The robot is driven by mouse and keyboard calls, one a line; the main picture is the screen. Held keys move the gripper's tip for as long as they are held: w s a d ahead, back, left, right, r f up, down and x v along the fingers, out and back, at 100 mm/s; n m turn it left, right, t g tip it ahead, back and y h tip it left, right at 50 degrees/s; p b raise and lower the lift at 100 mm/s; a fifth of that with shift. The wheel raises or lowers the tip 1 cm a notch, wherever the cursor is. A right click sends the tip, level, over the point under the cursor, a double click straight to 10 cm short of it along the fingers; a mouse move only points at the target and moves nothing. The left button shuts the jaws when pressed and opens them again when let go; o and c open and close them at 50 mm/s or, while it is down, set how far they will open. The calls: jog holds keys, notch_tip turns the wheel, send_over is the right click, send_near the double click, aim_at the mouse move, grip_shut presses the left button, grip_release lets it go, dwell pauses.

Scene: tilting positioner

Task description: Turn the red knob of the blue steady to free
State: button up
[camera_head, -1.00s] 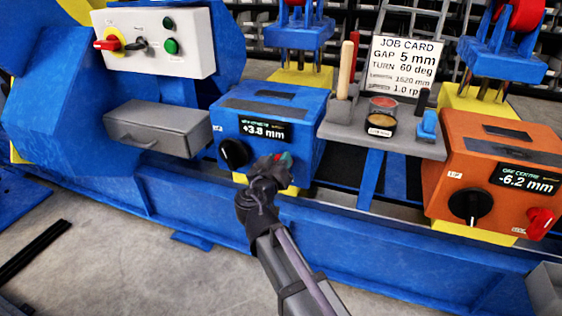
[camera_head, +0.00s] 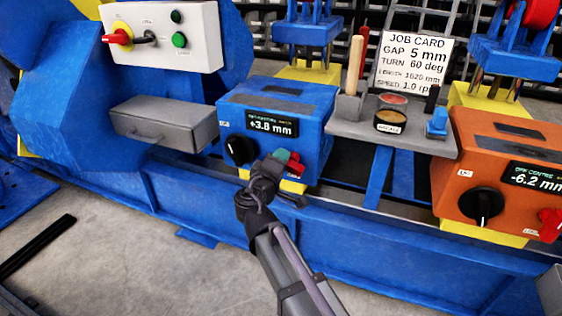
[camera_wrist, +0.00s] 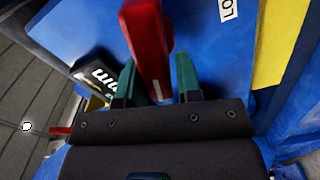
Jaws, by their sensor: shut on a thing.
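The blue steady (camera_head: 280,102) stands in the middle of the head view, its display reading +3.8 mm. A black knob (camera_head: 240,149) is at the left of its front face. Its red knob (camera_head: 296,165) is at the right of that face, partly hidden by my gripper (camera_head: 282,160). In the wrist view the red knob (camera_wrist: 147,45) is a long red handle reaching between the green fingertips of my gripper (camera_wrist: 156,85). The fingers are shut on it, one on each side. A white label, partly cut off, is on the blue face beside the knob.
A grey shelf (camera_head: 350,130) with tins and a job card (camera_head: 414,62) is right of the blue steady. An orange steady (camera_head: 462,150) reading -6.2 mm is further right. A grey drawer (camera_head: 150,127) and a white control panel (camera_head: 150,40) are at the left.

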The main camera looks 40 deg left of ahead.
jog(key=shift+d+f+n+b, duration=0.1)
jog(key=shift+f+n+b, duration=0.1)
jog(key=shift+n, duration=0.6)
jog(key=shift+f+n+b, duration=0.1)
jog(key=shift+f+n, duration=0.1)
jog(key=shift+n, duration=0.6)
jog(key=o, duration=0.8)
jog(key=shift+c, duration=0.2)
jog(key=v, duration=1)
jog(key=shift+s, duration=0.4)
jog(key=shift+d, duration=0.15)
